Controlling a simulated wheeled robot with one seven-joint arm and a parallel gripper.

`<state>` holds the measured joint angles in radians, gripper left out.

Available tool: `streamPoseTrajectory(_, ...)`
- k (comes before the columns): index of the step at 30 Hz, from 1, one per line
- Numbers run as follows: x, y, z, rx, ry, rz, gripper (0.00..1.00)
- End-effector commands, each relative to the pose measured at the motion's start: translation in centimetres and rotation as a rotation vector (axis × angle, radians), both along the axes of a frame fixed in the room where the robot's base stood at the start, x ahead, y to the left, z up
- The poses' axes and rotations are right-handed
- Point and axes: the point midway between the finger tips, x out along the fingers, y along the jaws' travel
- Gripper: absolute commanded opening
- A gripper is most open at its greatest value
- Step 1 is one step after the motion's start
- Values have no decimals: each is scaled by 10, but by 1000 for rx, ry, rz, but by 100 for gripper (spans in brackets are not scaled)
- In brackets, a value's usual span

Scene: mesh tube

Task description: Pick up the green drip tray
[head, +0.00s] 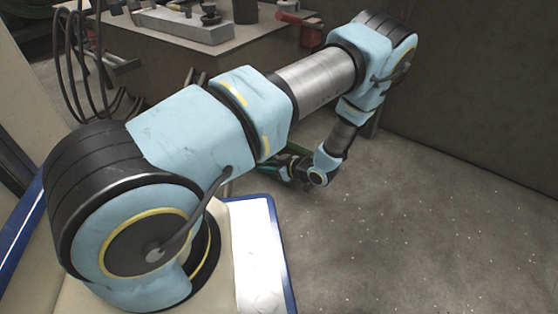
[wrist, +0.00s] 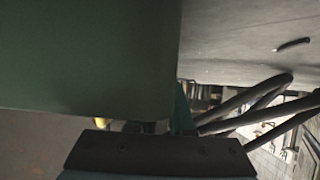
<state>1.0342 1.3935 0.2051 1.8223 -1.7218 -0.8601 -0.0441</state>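The green drip tray (wrist: 90,55) fills the upper left of the wrist view as a flat, dark green surface very close to the camera. In the head view only small green parts of it (head: 270,170) show, low beside my wrist and partly behind my arm. My gripper (head: 291,168) is at the tray, at the end of my downward-bent arm. Its dark body (wrist: 160,152) crosses the bottom of the wrist view. The fingertips are hidden, so I cannot tell whether they are closed on the tray.
A workbench (head: 150,50) with a grey block, a dark cylinder and small parts stands at the back left. Black cables or hoses (head: 75,60) hang at its left. A dark wall (head: 480,80) stands at the right. The concrete floor (head: 430,240) at right is clear.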

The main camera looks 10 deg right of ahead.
Motion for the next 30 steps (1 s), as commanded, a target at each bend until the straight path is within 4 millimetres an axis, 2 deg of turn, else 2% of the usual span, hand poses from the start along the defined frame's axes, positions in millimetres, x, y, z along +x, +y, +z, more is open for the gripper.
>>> streamPoseTrajectory(1, 0, 0, 0, 0, 0, 0, 13)
streamPoseTrajectory(5, 0, 0, 0, 0, 0, 0, 0)
streamPoseTrajectory(30, 0, 0, 0, 0, 0, -1, 0)
